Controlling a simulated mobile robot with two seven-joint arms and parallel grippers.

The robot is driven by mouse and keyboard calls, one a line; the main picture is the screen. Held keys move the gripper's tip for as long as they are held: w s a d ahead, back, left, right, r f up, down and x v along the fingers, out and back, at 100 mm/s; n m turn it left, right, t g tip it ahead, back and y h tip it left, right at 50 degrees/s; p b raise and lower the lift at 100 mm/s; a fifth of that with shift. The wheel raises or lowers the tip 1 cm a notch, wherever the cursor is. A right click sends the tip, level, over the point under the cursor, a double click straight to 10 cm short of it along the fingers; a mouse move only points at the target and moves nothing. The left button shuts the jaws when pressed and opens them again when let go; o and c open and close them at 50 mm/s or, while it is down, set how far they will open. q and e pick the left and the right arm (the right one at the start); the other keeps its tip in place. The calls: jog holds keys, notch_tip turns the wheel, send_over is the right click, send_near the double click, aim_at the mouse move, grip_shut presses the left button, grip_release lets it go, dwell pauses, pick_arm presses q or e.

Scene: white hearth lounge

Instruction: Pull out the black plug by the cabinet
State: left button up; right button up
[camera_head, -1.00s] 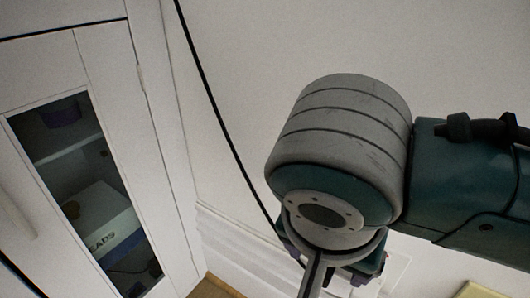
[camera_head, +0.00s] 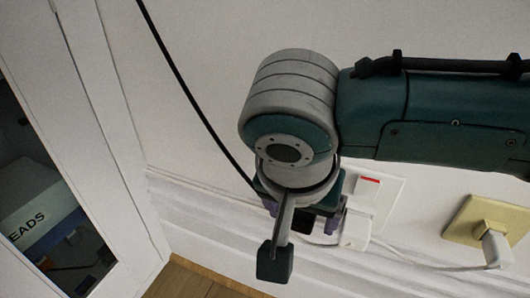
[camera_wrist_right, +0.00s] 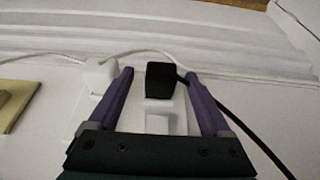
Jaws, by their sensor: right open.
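The black plug (camera_wrist_right: 161,80) sits at the white wall socket (camera_wrist_right: 84,122), with its black cable leaving to the right in the wrist view. My right gripper (camera_wrist_right: 158,74) is open, with one purple finger on each side of the plug. Gaps show between the fingers and the plug; I cannot tell how far past it they reach. In the head view my right gripper (camera_head: 304,212) is at the wall in front of the socket plate (camera_head: 389,193) and hides much of the plug. My left gripper is not in view.
A white plug (camera_head: 355,232) with a white cable sits beside the black one. Farther right is a yellowish socket plate (camera_head: 459,226) with another white plug (camera_head: 492,248). The white cabinet (camera_head: 112,130) with a glass door stands at left. Skirting (camera_head: 200,225) runs below the sockets.

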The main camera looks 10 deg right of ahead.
jog(key=shift+c, duration=0.3)
jog(key=shift+c, duration=0.7)
grip_shut()
jog(key=shift+a, duration=0.1)
jog(key=shift+s+a+r+p, duration=0.1)
jog(key=shift+s+a+p, duration=0.2)
jog(key=shift+s+p, duration=0.35)
jog(key=shift+s+a+p, duration=0.3)
jog(key=shift+p, duration=0.2)
jog(key=shift+s+a+p, duration=0.7)
jog(key=shift+s+p, duration=0.15)
jog(key=shift+s, duration=0.2)
